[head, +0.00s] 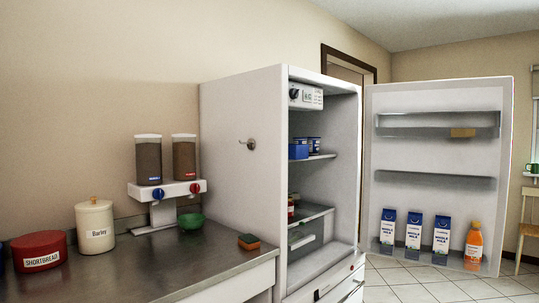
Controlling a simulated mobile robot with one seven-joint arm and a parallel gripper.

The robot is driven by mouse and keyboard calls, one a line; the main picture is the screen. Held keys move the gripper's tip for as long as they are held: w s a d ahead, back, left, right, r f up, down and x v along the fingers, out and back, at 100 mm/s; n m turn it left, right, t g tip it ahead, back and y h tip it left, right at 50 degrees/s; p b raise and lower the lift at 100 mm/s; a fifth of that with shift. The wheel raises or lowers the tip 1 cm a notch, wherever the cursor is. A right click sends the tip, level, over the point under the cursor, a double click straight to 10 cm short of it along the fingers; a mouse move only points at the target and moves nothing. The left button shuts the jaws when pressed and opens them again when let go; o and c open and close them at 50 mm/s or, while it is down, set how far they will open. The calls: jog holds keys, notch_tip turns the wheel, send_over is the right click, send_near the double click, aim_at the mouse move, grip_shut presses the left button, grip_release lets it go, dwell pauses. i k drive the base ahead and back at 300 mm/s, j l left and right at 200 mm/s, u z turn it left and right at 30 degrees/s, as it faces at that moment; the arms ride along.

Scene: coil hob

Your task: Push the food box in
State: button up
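The fridge (240,185) stands with its door (438,150) swung wide open to the right. On its upper shelf (322,157) sits a blue box (298,151), close to the shelf's front left edge. A smaller blue item (314,144) stands just right of it. Which of these is the food box I cannot tell for sure. A small red-labelled item (291,207) shows partly on the lower shelf, its left side hidden by the fridge wall. My gripper is not in view.
The door holds several cartons (414,230) and an orange bottle (473,246) low down. The counter (150,270) at left bears a dispenser (167,190), a green bowl (192,223), a sponge (249,241), a barley jar (95,230) and a red tin (39,251). Tiled floor shows right.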

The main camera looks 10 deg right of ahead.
aim_at(295, 152)
jog(key=i+l+u, duration=0.1)
jog(key=l, duration=0.2)
jog(key=i+l, duration=0.1)
jog(key=l, duration=0.25)
jog(key=i+l+u, duration=0.15)
jog(key=l, duration=0.2)
jog(key=i+l, duration=0.1)
jog(key=l, duration=0.35)
jog(key=i+l, duration=0.1)
jog(key=l, duration=0.35)
jog(key=i+l, duration=0.1)
jog(key=l, duration=0.35)
